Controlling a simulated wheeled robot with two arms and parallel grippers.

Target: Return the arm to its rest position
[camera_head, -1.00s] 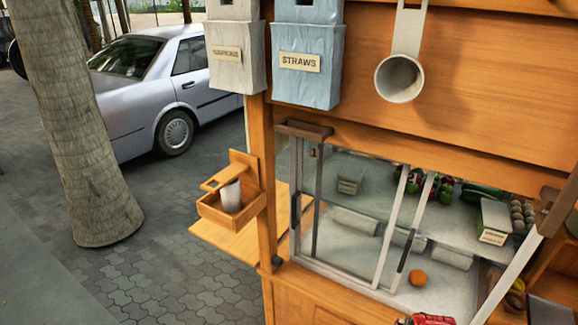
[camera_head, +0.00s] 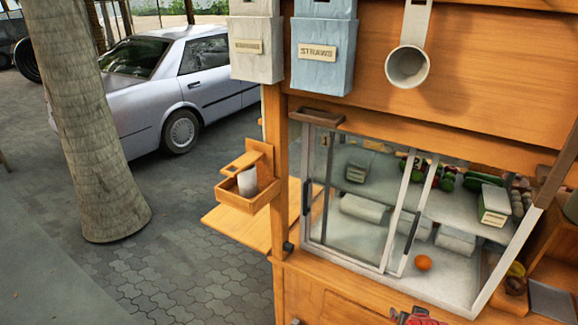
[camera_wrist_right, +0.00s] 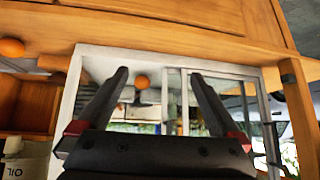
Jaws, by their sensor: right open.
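My right gripper (camera_wrist_right: 158,75) shows in the right wrist view with its two dark fingers spread apart. Nothing is between the fingers. Behind them is the white-framed glass window of the wooden stall, which also shows in the head view as a sliding-window frame (camera_head: 395,180). A small red piece (camera_head: 418,316) shows at the bottom edge of the head view; I cannot tell what it is. My left gripper is in neither view.
A wooden stall holds dispensers, one labelled straws (camera_head: 323,55), and a hanging metal cup (camera_head: 407,67). A small wooden shelf box (camera_head: 247,190) sticks out at the left. An orange (camera_head: 424,262) lies behind the glass. A tree trunk (camera_head: 95,130) and a car (camera_head: 180,80) stand left.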

